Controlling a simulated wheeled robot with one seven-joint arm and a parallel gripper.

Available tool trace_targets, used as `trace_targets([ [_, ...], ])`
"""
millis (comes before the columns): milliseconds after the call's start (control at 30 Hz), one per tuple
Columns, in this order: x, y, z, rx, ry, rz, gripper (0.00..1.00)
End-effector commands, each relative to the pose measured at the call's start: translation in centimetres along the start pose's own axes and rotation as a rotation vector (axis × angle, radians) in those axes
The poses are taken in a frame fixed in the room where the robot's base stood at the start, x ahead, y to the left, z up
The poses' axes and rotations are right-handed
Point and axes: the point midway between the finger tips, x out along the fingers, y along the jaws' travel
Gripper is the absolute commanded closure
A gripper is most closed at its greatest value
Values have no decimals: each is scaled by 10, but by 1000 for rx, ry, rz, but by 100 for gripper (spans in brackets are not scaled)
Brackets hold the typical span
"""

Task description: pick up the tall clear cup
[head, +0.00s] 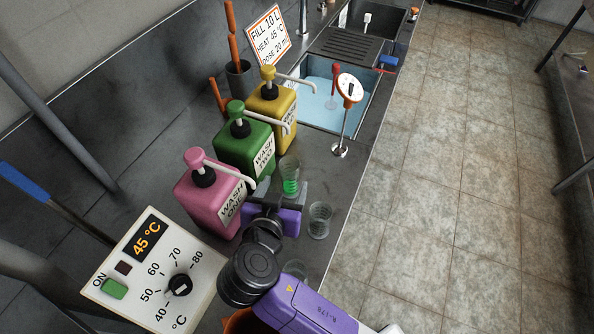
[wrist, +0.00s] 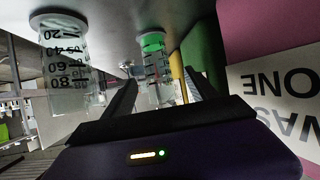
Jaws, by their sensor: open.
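My gripper (head: 281,193) is open, low over the counter. A tall clear measuring cup with green at its bottom (head: 290,172) stands at the fingertips. In the wrist view, which is upside down, this cup (wrist: 153,62) shows between the two fingers, with no clear contact visible. A second clear cup (head: 319,222) stands to the right of my gripper. A cup with dark numbers (wrist: 66,68) shows outside the left finger in the wrist view. A third clear vessel (head: 294,267) is partly hidden by my arm.
Pink (head: 206,198), green (head: 243,145) and yellow (head: 272,108) pump bottles stand close on the left. A sink with blue water (head: 318,108) and a stand with a round white head (head: 350,88) lie beyond. A control panel (head: 150,268) is at lower left. The counter's right edge is near.

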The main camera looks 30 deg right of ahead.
Motion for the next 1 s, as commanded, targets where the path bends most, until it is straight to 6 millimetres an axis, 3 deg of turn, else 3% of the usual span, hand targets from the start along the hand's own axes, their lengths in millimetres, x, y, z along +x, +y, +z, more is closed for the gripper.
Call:
trace_targets([
  [467,33,-2,0,24,-3,22,33],
  [800,76,-1,0,24,-1,22,33],
  [1000,77,-1,-1,23,-2,20,33],
])
